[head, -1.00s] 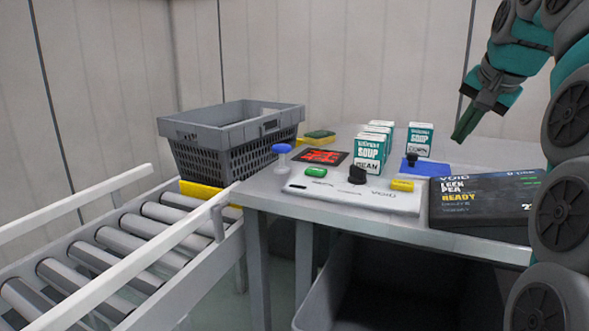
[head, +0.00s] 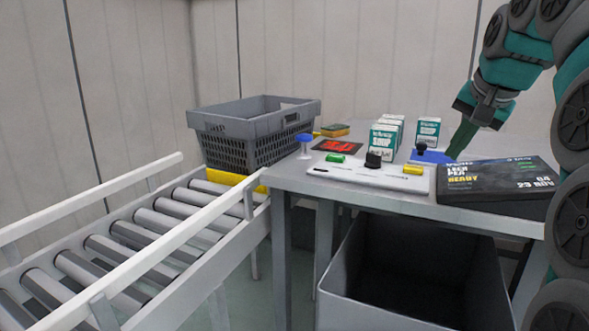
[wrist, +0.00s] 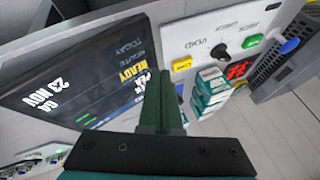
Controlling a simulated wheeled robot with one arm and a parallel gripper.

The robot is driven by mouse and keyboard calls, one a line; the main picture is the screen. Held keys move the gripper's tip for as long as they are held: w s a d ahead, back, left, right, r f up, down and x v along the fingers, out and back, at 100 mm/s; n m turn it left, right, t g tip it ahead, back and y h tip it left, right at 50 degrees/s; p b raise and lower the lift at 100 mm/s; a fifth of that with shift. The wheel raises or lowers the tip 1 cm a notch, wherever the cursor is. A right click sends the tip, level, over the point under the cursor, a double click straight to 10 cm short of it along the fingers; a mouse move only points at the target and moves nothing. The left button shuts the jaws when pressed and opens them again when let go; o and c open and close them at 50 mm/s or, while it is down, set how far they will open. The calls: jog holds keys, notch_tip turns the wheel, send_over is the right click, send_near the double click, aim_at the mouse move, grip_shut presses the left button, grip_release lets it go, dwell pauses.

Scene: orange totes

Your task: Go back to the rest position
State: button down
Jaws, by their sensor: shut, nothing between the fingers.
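My gripper (head: 462,138) is at the right of the head view, above the back right part of the table, its green fingers together and empty. In the wrist view its fingers (wrist: 162,98) point away from the camera, closed, with nothing between them. Below and in front of it lies a dark display panel (head: 500,181) with "READY" on it, which also fills the left of the wrist view (wrist: 80,75). A blue pad with a black knob (head: 428,155) is just left of the fingertips.
A grey crate (head: 255,118) stands at the back left. A roller conveyor (head: 150,235) runs along the left. A grey tote (head: 420,225) is under the table (head: 300,181).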

jog(key=s+a+f+n+g, duration=0.25)
jog(key=s+a+f, duration=0.35)
jog(key=a+f, duration=0.3)
jog(key=s+a+f+n+g, duration=0.2)
jog(key=s+a+f+n, duration=0.1)
jog(key=s+f, duration=1)
jog(key=s+a+f+n+g, duration=0.2)
jog(key=s+f+n+g, duration=0.1)
jog(key=s+f, duration=1)
jog(key=shift+s+a+f+g, duration=0.25)
jog(key=shift+s+a+g, duration=0.15)
jog(key=shift+s, duration=0.75)
